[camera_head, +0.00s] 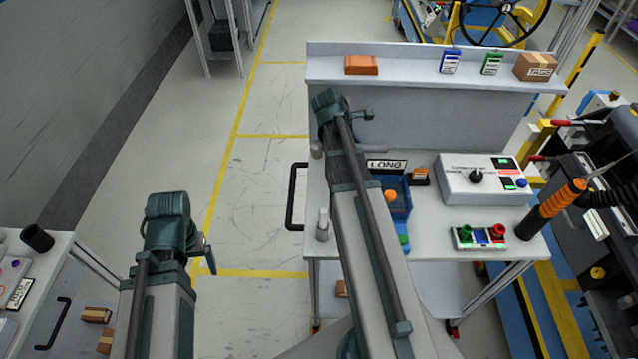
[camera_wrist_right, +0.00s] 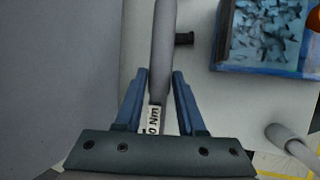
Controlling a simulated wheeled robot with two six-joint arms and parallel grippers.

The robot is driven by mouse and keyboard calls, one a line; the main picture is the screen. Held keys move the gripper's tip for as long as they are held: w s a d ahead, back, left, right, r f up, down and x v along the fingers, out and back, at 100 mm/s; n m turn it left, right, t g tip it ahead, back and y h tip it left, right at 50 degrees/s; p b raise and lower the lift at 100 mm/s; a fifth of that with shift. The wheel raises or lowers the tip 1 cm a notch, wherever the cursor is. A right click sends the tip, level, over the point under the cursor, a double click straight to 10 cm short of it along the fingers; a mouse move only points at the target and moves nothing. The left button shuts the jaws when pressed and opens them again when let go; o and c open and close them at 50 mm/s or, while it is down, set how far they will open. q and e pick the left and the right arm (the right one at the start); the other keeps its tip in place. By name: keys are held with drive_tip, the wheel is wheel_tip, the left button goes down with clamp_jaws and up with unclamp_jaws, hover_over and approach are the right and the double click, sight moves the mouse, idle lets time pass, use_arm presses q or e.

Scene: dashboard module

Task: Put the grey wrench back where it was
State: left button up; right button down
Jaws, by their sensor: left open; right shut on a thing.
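The grey wrench (camera_wrist_right: 163,40) shows in the right wrist view as a long grey shaft with a white label reading "0 Nm". It runs between the blue fingers of my right gripper (camera_wrist_right: 161,73), which is shut on it. In the head view my right arm reaches over the workbench, and I cannot make out the wrench or the right fingers there. My left gripper (camera_head: 209,258) is open and empty over the floor, left of the bench. A short grey upright cylinder (camera_head: 322,226) stands at the bench's left edge.
The bench (camera_head: 470,205) has a back panel with a shelf (camera_head: 415,72) of boxes. A blue bin (camera_wrist_right: 270,68), a LONG sign (camera_head: 386,164), a control box (camera_head: 482,188) and a button strip (camera_head: 480,237) stand on it. A black handle (camera_head: 292,196) juts from its left side.

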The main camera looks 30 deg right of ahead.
drive_tip(key=shift+f, duration=0.4)
wheel_tip(320, 180, down, 10)
drive_tip(key=b, duration=1)
drive_tip(key=shift+f, duration=0.1)
drive_tip(key=c, duration=0.5)
unclamp_jaws()
